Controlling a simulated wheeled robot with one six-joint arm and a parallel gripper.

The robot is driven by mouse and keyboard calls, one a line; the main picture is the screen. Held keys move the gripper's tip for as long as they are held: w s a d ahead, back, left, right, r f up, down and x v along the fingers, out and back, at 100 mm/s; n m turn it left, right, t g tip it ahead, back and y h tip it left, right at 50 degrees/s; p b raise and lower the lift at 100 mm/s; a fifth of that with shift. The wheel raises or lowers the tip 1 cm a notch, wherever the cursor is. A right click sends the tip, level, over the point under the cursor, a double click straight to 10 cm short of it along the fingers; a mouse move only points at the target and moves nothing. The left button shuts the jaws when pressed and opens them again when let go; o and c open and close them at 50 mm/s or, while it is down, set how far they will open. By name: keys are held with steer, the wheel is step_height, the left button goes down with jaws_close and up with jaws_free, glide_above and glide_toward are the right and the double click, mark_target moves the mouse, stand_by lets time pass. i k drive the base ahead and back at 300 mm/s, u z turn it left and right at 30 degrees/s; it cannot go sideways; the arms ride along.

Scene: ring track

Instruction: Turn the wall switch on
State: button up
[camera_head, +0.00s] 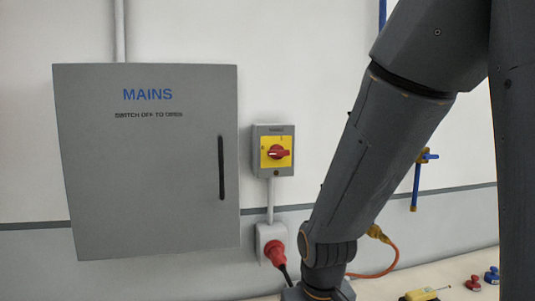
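The wall switch (259,170) is a small grey box on the wall, right of a large grey cabinet. Its front has a yellow square plate (285,161) with a red rotary handle (279,153). The handle lies roughly horizontal; small marks sit at the plate's left and top, too small to read surely. My arm comes down from the upper right, and its wrist reaches the bottom edge of the picture, below and right of the switch. My gripper's fingers are not in view. Nothing touches the switch.
The grey cabinet (145,190), marked MAINS, is closed, with a dark vertical handle. A red plug (276,253) sits in a socket box below the switch. A bench (382,288) at lower right holds a yellow tool (421,295) and red (473,283) and blue (492,275) items.

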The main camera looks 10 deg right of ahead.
mark_target(276, 152)
steer(key=k, duration=0.4)
steer(key=u, duration=1.05)
